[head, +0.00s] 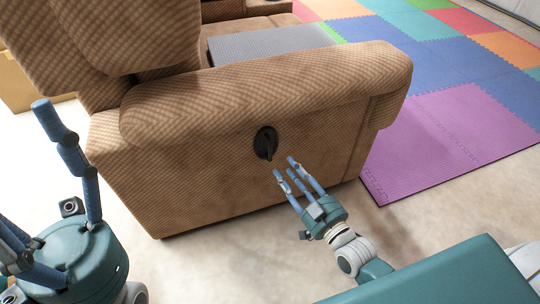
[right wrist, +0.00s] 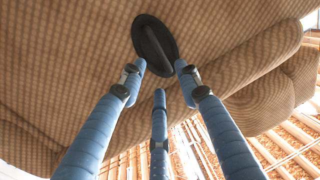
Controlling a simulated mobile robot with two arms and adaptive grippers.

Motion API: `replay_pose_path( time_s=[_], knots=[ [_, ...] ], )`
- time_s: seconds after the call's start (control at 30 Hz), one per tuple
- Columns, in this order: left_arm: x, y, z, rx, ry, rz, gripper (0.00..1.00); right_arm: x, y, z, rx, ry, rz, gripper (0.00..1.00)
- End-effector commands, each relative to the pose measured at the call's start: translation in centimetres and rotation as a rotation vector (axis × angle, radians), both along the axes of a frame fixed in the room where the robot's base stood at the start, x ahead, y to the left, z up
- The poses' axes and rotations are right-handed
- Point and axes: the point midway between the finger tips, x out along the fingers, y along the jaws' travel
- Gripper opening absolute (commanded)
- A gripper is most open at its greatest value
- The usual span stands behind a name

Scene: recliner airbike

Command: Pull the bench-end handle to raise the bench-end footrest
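The brown recliner bench (head: 230,120) fills the middle of the head view, its side panel facing me. A black oval handle (head: 265,143) is set in that panel, and it also shows in the right wrist view (right wrist: 154,46). My right gripper (head: 285,167) is open, with its blue fingers pointing at the handle from just below and right. In the right wrist view the fingertips spread on both sides of the handle's lower part; I cannot tell whether they touch it. My left gripper (head: 50,190) is at the left edge, fingers apart, holding nothing visible. The footrest is not clearly seen.
Colored foam floor tiles (head: 455,130) lie to the right and behind the bench. A grey mat (head: 270,42) shows beyond the armrest. A cardboard-colored box (head: 20,85) stands at the far left. Pale bare floor (head: 220,260) lies in front of the bench.

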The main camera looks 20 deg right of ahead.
Motion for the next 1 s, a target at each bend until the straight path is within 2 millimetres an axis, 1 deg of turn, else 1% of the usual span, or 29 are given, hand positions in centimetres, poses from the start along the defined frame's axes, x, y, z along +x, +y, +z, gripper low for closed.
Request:
replay_pose_path(
  time_s=[0.1, 0.23, 0.4, 0.5, 0.63, 0.9, 0.93, 1.0],
  knots=[
    [0.1, 0.0, -0.9, 0.001, 0.000, 0.000, 0.70, 2.1, 0.5, -0.1, 0.001, -0.006, 0.000, 0.33],
    [0.2, -0.1, -1.1, 0.003, -0.017, 0.001, 0.70, 4.7, 1.1, -0.1, 0.001, -0.004, 0.000, 0.33],
    [0.4, -0.2, -0.5, 0.006, -0.053, 0.003, 0.70, 7.4, 1.7, -0.2, 0.000, -0.002, -0.001, 0.33],
    [0.4, -0.3, -0.2, 0.007, -0.066, 0.004, 0.70, 8.5, 2.0, -0.2, 0.000, -0.001, 0.000, 0.33],
    [0.5, -0.3, 0.0, 0.009, -0.074, 0.005, 0.70, 9.2, 2.2, -0.1, 0.000, 0.001, 0.000, 0.33],
    [0.5, -0.3, 0.1, 0.010, -0.075, 0.004, 0.70, 9.3, 2.2, -0.1, -0.001, 0.003, 0.000, 0.33],
    [0.5, -0.3, 0.1, 0.010, -0.075, 0.004, 0.70, 9.3, 2.2, -0.1, -0.001, 0.003, 0.000, 0.31],
    [0.5, -0.3, 0.1, 0.010, -0.075, 0.004, 0.70, 9.3, 2.2, 0.0, -0.001, 0.003, 0.000, 0.17]
  ],
)
